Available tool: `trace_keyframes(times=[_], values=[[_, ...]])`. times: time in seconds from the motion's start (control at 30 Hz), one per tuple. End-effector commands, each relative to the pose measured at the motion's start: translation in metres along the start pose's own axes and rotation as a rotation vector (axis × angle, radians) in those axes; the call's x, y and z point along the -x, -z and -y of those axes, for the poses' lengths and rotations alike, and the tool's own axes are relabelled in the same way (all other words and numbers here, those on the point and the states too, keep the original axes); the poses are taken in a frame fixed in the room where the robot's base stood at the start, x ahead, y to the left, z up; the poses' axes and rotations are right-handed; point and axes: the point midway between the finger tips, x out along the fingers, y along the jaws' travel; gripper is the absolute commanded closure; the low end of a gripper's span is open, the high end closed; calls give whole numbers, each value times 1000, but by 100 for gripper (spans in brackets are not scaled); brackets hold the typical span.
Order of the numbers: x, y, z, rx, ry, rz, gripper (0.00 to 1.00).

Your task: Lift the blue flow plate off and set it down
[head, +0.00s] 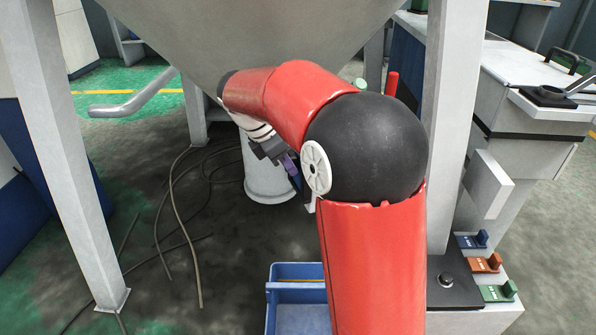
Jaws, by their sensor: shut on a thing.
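A blue plate (472,240) with a raised grip lies on the right-hand ledge, at the back of a row with an orange plate (485,263) and a green plate (498,291). My gripper (288,166) is well to the left of this row, beneath the grey hopper and in front of a pale cylinder (268,183). It is shut on a small dark blue piece (296,184). My red arm hides much of that piece, so I cannot tell its full shape or whether it touches anything.
A blue open bin (283,285) stands at the bottom centre, partly behind my arm. The hopper's grey legs (67,150) stand left and right (447,120). Loose cables (183,225) lie on the floor at left. A grey bent pipe (132,105) sticks out at upper left.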

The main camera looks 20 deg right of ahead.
Motion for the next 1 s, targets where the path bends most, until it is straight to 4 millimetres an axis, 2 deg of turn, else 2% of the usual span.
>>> trace_keyframes(times=[1.0], values=[[30,-15,0,0,0,0,100]])
